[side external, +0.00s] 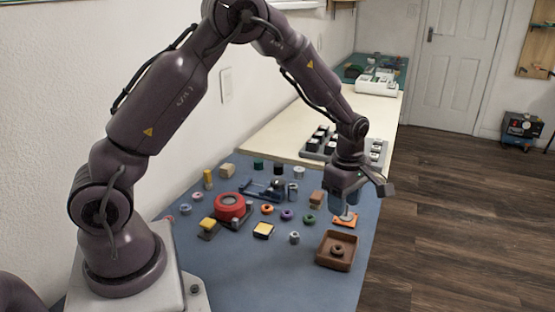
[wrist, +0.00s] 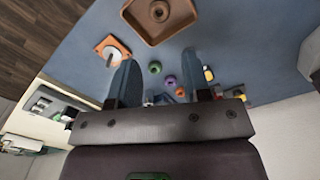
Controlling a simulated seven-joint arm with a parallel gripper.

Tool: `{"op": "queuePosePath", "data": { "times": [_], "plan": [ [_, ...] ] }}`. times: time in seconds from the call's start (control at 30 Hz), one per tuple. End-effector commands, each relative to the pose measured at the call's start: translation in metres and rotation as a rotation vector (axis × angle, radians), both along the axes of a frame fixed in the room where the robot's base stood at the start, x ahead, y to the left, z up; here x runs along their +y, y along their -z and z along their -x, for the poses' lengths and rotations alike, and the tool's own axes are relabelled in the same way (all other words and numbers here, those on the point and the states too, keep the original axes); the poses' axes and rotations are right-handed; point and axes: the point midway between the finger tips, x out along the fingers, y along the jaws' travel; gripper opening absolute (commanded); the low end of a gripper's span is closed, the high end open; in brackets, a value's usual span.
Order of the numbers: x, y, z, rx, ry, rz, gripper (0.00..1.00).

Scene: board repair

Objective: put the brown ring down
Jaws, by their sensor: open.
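The brown ring (side external: 337,250) lies flat inside the square brown tray (side external: 322,262) near the table's right edge. In the wrist view the ring (wrist: 159,11) is near the top, inside the tray (wrist: 183,24), and nothing holds it. My gripper (side external: 345,204) is beyond the tray in the side view, apart from the ring and above the orange base with an upright peg (side external: 345,219). In the wrist view my gripper (wrist: 157,72) has its two blue fingers spread, with no object gripped between them.
The orange peg base also shows in the wrist view (wrist: 112,47). A red round button (side external: 230,206), a yellow-topped block (side external: 263,230), a purple ring (side external: 287,215) and several small parts stand left of my gripper. The front of the blue mat (side external: 260,280) is clear.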

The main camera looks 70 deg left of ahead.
Motion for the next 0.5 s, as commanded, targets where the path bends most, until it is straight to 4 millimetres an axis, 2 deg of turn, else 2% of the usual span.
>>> {"op": "queuePosePath", "data": {
  "times": [0.17,0.3,0.4,0.5],
  "plan": [
    [-0.010,-0.069,0.021,-0.088,0.290,-0.007,0.44],
    [-0.020,-0.127,0.058,-0.171,0.621,-0.045,0.44],
    [-0.026,-0.160,0.089,-0.225,0.860,-0.093,0.44],
    [-0.031,-0.184,0.123,-0.270,1.099,-0.157,0.44]
  ]
}}
